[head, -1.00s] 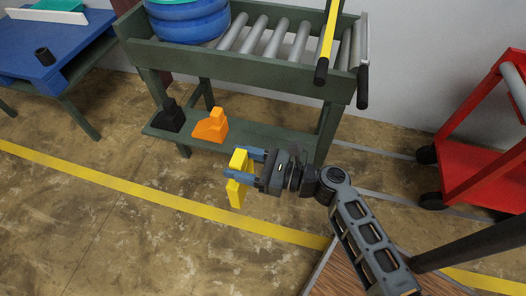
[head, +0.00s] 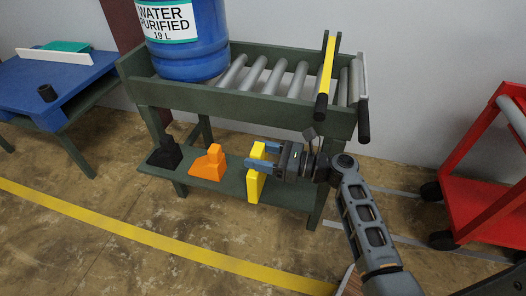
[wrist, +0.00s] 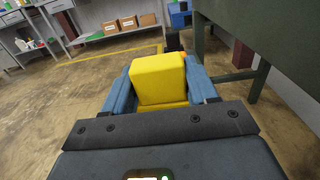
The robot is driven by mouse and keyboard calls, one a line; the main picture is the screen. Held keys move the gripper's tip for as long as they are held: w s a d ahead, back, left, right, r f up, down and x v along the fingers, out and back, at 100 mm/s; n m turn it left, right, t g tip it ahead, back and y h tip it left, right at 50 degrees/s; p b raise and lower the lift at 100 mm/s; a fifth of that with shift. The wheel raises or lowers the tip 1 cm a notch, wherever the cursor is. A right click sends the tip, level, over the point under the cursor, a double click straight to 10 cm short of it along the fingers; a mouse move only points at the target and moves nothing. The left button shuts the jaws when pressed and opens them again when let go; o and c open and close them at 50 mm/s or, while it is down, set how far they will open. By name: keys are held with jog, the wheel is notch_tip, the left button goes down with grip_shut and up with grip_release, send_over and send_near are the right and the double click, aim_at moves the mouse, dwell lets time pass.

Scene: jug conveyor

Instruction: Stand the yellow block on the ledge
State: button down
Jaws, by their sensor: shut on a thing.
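The yellow block (head: 256,172) is upright between the blue fingers of my gripper (head: 262,157), which is shut on it. In the wrist view the block (wrist: 159,80) fills the gap between the two fingers of my gripper (wrist: 161,88). The ledge is the low green shelf (head: 223,183) under the conveyor. In the head view the block overlaps the right part of this shelf; I cannot tell whether its bottom touches it. My gripper reaches in from the right, below the conveyor's side board.
An orange wedge-shaped block (head: 208,163) and a black one (head: 165,154) stand on the shelf to the left. Above is the roller conveyor (head: 262,75) with a blue water jug (head: 187,45). A green leg (head: 319,195) stands to the right. A red cart (head: 487,170) is further right.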

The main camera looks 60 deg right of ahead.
jog(key=d+b, duration=0.1)
jog(key=w+d+f, duration=0.1)
jog(key=d, duration=0.1)
jog(key=shift+d+f+b, duration=0.1)
jog(key=shift+f+b, duration=0.05)
jog(key=shift+b, duration=0.25)
jog(key=shift+f, duration=0.2)
jog(key=shift+r, duration=0.1)
jog(key=shift+c, duration=1.6)
grip_release()
jog(key=shift+s, duration=0.25)
jog(key=p+v, duration=0.2)
jog(key=v, duration=0.5)
